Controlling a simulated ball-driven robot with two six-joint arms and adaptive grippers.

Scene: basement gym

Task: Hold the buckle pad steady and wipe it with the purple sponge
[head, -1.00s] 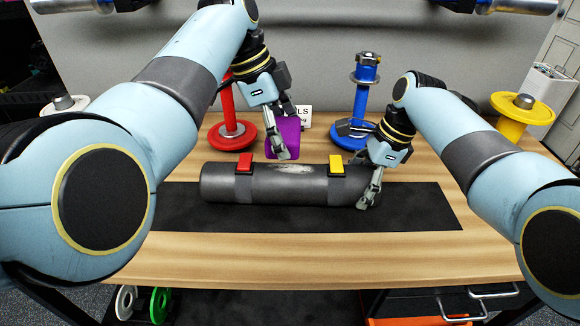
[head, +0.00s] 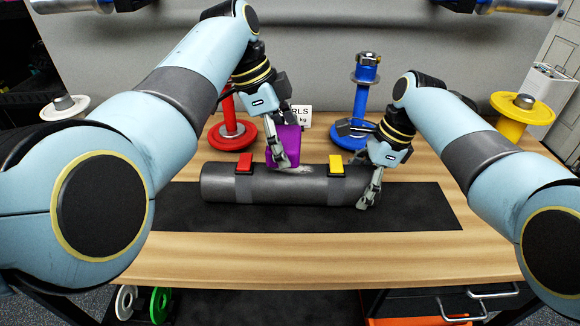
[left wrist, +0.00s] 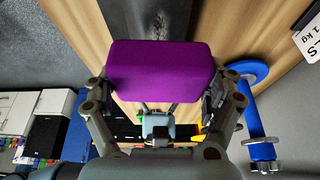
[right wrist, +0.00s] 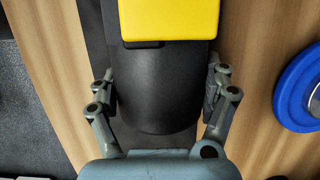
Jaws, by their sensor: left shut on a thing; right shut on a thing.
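The buckle pad (head: 265,188), a dark grey cylinder, lies sideways on a black mat, with a red buckle (head: 244,163) and a yellow buckle (head: 336,165). A pale smudge (head: 298,170) marks its top between them. My left gripper (head: 283,160) is shut on the purple sponge (head: 288,143), holding it at the pad's back upper side; whether they touch is unclear. The left wrist view shows the sponge (left wrist: 160,70) between both fingers. My right gripper (head: 371,190) is shut on the pad's right end, which shows between its fingers in the right wrist view (right wrist: 158,90).
The black mat (head: 420,210) lies on a wooden table (head: 330,258). Behind the pad stand a red post (head: 229,115), a blue post (head: 361,105) and a white sign (head: 299,113). A yellow disc stand (head: 522,108) is at the right. The table front is clear.

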